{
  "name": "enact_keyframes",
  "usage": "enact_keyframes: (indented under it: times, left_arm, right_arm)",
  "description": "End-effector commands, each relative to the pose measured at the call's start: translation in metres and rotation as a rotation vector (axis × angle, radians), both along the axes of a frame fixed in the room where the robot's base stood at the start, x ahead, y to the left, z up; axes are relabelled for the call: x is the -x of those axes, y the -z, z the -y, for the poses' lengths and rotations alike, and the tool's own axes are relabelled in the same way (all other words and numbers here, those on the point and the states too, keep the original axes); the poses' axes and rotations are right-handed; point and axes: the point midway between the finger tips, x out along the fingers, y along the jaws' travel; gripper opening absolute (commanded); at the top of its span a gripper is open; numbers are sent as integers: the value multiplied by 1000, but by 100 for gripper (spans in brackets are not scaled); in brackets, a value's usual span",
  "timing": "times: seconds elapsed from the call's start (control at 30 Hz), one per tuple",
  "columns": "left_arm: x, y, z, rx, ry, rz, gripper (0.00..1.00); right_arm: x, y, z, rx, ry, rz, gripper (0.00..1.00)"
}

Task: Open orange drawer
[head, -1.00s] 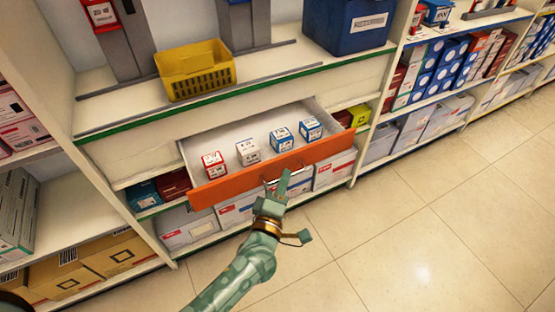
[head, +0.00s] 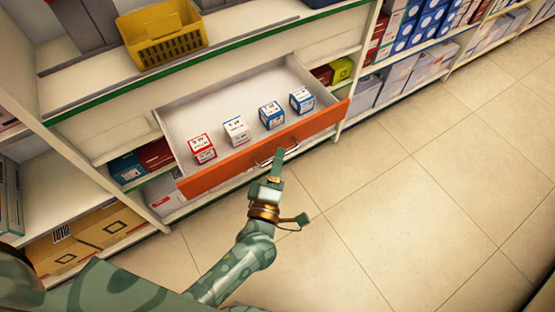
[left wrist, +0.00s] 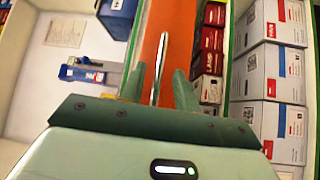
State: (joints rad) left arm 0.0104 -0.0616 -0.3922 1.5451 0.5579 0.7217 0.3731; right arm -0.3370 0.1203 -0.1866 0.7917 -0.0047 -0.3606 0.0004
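The orange drawer (head: 318,123) is pulled well out of the white shelf unit. Its orange front also shows in the left wrist view (left wrist: 180,42). A metal handle (head: 265,160) is on that front; in the left wrist view the handle (left wrist: 160,62) runs between my two fingers. My left gripper (head: 279,163) is at the handle, its fingers apart on either side, with visible gaps in the left wrist view (left wrist: 158,92). The far finger is partly hidden in the head view. My right gripper is not in view.
In the drawer stand a red-and-white box (head: 203,149), a white box (head: 237,131) and two blue-and-white boxes (head: 271,115) (head: 301,101). A yellow basket (head: 165,40) is on the shelf above. The tiled floor (head: 400,190) in front is clear.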

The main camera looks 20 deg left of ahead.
Motion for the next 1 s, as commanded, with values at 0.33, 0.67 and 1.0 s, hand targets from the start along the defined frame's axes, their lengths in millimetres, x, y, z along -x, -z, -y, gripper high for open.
enact_keyframes:
  times: [0.33, 0.67, 1.0]
  left_arm:
    - [7, -1, 0, 0, 0, 2, 31]
    - [77, 6, 6, -1, 1, 1, 31]
    - [118, 14, 9, 0, -1, 1, 31]
  right_arm:
    - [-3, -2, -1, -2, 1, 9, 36]
    - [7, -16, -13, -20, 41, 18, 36]
    - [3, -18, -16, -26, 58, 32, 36]
